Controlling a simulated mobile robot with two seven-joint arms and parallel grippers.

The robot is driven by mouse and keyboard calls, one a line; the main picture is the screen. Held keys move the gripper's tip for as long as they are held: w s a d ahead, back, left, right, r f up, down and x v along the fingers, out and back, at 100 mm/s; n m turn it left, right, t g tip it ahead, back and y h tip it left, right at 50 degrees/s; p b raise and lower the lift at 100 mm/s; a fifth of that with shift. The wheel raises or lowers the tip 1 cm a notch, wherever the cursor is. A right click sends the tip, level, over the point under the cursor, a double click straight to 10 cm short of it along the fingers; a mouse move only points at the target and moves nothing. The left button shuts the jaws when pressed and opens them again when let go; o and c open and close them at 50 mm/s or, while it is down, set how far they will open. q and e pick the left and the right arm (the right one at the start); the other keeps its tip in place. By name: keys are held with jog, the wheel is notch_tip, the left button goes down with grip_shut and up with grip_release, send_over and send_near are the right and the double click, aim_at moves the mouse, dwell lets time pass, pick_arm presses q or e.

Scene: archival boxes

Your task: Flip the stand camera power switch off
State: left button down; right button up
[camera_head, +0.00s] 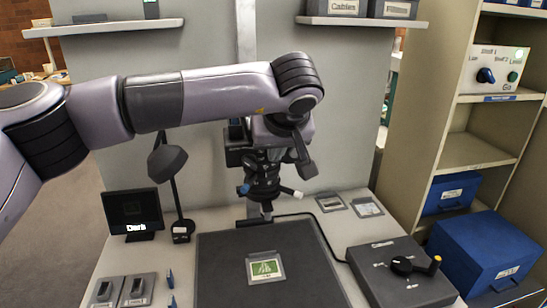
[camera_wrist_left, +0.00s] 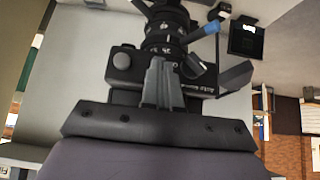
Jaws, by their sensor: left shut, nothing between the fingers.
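The stand camera (camera_head: 240,148) is a dark body on the column at the back of the table, with its lens (camera_head: 262,182) pointing down. My left arm reaches across from the left, and my left gripper (camera_head: 302,152) is beside the camera, partly lost against it. In the left wrist view the gripper (camera_wrist_left: 163,66) has its fingers together and empty. They overlap the dark camera body (camera_wrist_left: 124,90) in the picture; whether they touch it I cannot tell. A round grey knob (camera_wrist_left: 122,60) shows on the body. I cannot make out the power switch or its position. My right gripper is out of view.
Below the camera lies a dark board (camera_head: 220,262) with a green-and-white card (camera_head: 265,268). A small monitor (camera_head: 132,213) and lamp (camera_head: 168,160) stand left. A grey control box (camera_head: 385,262) is front right. Shelves with blue boxes (camera_head: 482,250) stand at right.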

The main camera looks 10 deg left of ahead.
pick_arm(q)
jog(key=shift+w+a+r+t, duration=0.1)
jog(key=shift+w+a+t, duration=0.15)
jog(key=shift+w+t, duration=0.4)
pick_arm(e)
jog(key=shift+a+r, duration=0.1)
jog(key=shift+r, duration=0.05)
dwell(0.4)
